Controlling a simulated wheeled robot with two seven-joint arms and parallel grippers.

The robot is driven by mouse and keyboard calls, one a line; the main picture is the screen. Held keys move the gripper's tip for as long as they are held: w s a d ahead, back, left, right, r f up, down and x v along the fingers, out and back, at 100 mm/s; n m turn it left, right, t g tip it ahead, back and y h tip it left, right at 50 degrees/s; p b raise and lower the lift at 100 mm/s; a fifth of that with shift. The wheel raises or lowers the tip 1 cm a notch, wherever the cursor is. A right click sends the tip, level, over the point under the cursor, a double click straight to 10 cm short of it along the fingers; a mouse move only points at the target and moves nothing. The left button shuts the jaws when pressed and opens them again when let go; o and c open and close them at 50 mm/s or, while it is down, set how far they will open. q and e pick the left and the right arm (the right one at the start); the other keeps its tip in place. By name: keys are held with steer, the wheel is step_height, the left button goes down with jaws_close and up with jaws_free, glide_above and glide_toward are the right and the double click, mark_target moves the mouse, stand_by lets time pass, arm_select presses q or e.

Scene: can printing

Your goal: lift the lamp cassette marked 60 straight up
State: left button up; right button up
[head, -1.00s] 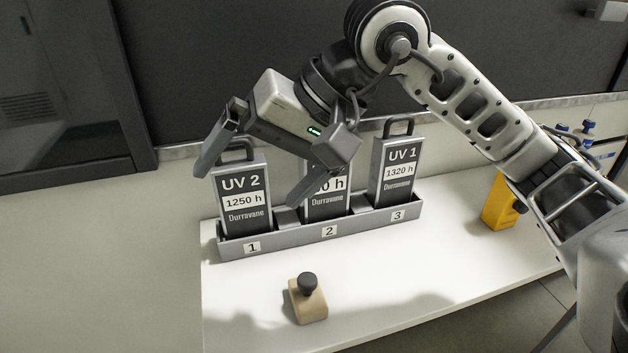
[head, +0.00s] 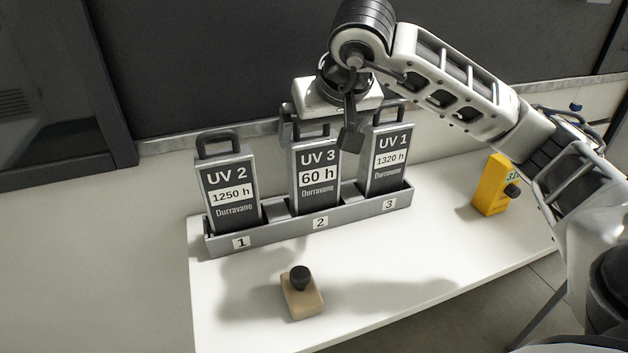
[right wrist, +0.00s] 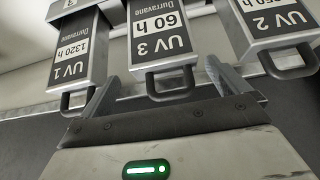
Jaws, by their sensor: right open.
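The lamp cassette marked 60 h (head: 317,178), labelled UV 3, stands upright in slot 2 of the grey rack (head: 290,228). In the right wrist view the cassette (right wrist: 158,45) appears upside down, its handle nearest the gripper. My right gripper (head: 320,131) is open above this cassette. In the right wrist view its fingers (right wrist: 163,88) lie apart, one on each side of the handle, with gaps on both sides. The upper part of the handle is partly hidden in the head view. My left gripper is out of view.
Cassettes UV 2, 1250 h (head: 231,190), and UV 1, 1320 h (head: 386,163), stand in slots 1 and 3, close on both sides. A stamp-like block with a black knob (head: 301,297) and a yellow object (head: 491,186) are on the white table (head: 400,255).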

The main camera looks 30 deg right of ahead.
mark_target(316, 139)
steer(key=shift+a+p+x, duration=0.1)
steer(key=shift+p+x, duration=0.15)
steer(key=shift+x, duration=1.05)
steer(key=shift+a+p+x, duration=0.15)
steer(key=shift+p+x, duration=0.05)
steer(key=shift+x, duration=1.15)
steer(key=c, duration=1.7)
steer(key=shift+r, duration=0.1)
step_height(316, 139, up, 10)
steer(key=shift+f, duration=0.1)
